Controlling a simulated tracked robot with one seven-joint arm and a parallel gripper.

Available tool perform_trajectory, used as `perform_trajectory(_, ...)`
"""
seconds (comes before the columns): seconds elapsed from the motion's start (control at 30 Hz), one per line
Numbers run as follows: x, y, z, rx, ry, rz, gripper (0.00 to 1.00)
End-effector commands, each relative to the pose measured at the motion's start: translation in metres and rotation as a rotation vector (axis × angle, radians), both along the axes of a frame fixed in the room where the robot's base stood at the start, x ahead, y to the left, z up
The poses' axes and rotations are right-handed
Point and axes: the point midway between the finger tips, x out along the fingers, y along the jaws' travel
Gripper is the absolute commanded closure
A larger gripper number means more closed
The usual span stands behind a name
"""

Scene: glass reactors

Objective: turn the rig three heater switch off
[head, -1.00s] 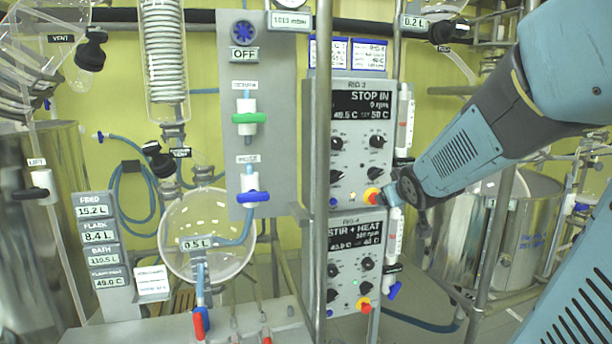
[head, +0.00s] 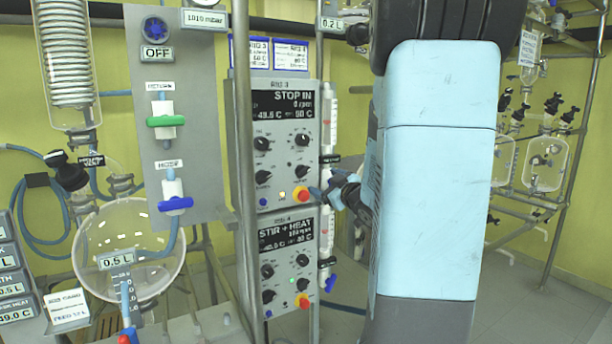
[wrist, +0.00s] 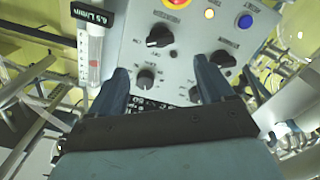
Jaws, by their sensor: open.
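The rig three control box (head: 252,133) is a grey panel at the middle of the head view, with a dark display reading STOP IN. It carries several black knobs, a blue lamp or button, a lit lamp (head: 283,195) and a red-and-yellow button (head: 301,194). My gripper (head: 322,194) is beside the box's lower right edge. In the wrist view the panel (wrist: 190,50) shows upside down. My open, empty gripper (wrist: 160,67) faces its knobs; one knob (wrist: 146,78) appears between the fingers, another (wrist: 222,58) by the right fingertip.
The rig four box (head: 275,250) sits directly below. A flow tube (head: 328,120) runs up the right side of the boxes; it also shows in the wrist view (wrist: 92,50). A metal post (head: 243,150) stands left. A round glass flask (head: 100,235) hangs further left.

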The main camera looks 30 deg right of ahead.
Motion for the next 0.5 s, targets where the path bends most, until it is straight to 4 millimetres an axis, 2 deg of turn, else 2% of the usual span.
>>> perform_trajectory(0.5,0.089,0.004,0.000,0.002,0.001,0.000,0.19)
